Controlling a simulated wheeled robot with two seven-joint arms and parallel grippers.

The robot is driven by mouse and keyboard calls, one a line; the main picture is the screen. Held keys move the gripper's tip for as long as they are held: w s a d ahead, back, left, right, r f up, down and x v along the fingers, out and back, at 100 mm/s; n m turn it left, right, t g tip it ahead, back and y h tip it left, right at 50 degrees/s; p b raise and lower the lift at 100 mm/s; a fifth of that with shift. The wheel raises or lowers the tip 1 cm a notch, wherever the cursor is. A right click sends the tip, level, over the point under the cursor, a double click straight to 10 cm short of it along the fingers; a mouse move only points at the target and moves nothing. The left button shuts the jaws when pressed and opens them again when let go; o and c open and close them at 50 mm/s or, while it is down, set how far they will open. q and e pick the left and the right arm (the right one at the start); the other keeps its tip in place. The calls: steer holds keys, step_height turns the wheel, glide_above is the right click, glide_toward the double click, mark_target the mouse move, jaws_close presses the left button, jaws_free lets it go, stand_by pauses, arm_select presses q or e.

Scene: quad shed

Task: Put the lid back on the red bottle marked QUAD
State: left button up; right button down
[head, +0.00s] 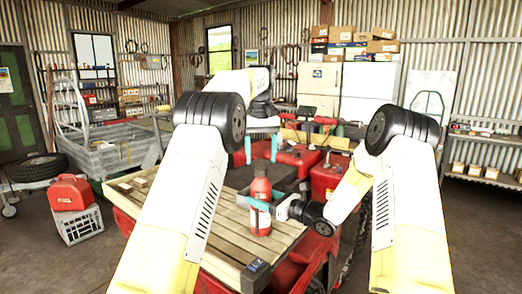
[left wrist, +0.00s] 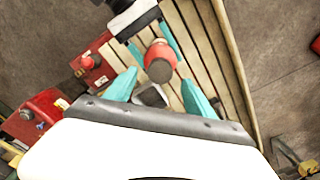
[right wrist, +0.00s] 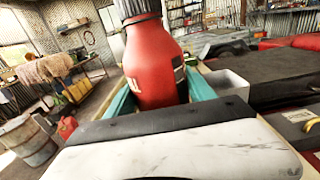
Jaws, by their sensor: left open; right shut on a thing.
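The red bottle (head: 261,190) stands upright on the slatted wooden rack (head: 180,215). In the right wrist view the bottle (right wrist: 156,65) has a dark neck at the top edge. My right gripper (head: 260,206) is shut around the bottle's body from the right; its teal fingers lie on either side. My left gripper (head: 261,149) is open above the bottle, fingers pointing down, with nothing visible held. In the left wrist view the bottle's round top (left wrist: 160,70) shows between the open fingers, apart from them. I cannot make out a separate lid, nor whether that top is one.
A dark grey seat or box top (head: 238,178) and red quad bodywork (head: 325,178) lie behind the bottle. A pale open box (right wrist: 226,82) is beside it in the right wrist view. A red fuel can (head: 70,192) on a crate stands left. The rack's left part is mostly clear.

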mark_target(269, 200)
arm_select(q)
steer(key=shift+r, duration=1.8)
arm_select(e)
steer(key=shift+c, duration=1.3)
jaws_free()
steer(key=v, duration=0.8)
arm_select(q)
steer(key=shift+d, duration=0.1)
